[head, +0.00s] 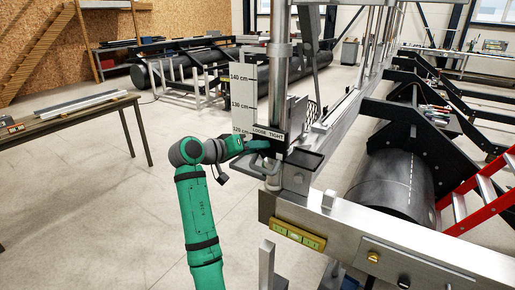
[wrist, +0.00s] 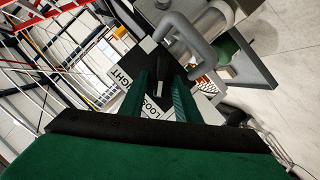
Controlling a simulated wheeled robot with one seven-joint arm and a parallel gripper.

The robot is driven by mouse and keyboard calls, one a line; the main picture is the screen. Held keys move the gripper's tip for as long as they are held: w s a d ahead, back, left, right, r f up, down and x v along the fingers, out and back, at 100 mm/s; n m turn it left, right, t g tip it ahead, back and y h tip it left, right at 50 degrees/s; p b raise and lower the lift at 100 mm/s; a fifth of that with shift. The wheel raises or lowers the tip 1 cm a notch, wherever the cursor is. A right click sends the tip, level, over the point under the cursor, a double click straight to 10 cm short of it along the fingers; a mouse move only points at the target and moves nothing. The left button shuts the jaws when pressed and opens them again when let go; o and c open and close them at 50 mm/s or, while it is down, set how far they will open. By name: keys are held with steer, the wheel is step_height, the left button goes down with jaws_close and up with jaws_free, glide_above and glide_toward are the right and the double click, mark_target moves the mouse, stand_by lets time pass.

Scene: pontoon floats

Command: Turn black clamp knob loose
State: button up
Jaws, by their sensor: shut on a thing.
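My gripper (head: 259,145) is at the clamp on the upright metal post (head: 273,75), beside the label reading LOOSE and TIGHT (head: 268,135). In the wrist view the two green fingers of my gripper (wrist: 164,92) are shut on the black clamp knob (wrist: 161,68), which shows dark between the fingertips. The same label (wrist: 126,75) shows behind the fingers, partly covered by them. In the head view the knob is mostly hidden by my gripper, and I cannot read its turn angle.
A grey bent handle (wrist: 183,32) is close to the fingertips. A height scale (head: 243,103) stands left of the post, and a small black tray (head: 301,158) is to its right. A silver beam (head: 390,240) with a yellow level (head: 298,235) crosses the front. Open floor (head: 110,210) lies left.

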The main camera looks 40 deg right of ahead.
steer(key=shift+w+a+f+n+g+h, duration=0.15)
steer(key=shift+n+g+h, duration=0.2)
steer(key=shift+n, duration=0.45)
steer(key=shift+w+r+n+g+h, duration=0.1)
steer(key=shift+n+g+h, duration=0.2)
steer(key=shift+n, duration=0.5)
steer(key=shift+f, duration=0.1)
steer(key=o, duration=1)
steer(key=shift+o, duration=0.2)
steer(key=v, duration=1)
steer(key=shift+a, duration=0.4)
steer(key=shift+s, duration=0.1)
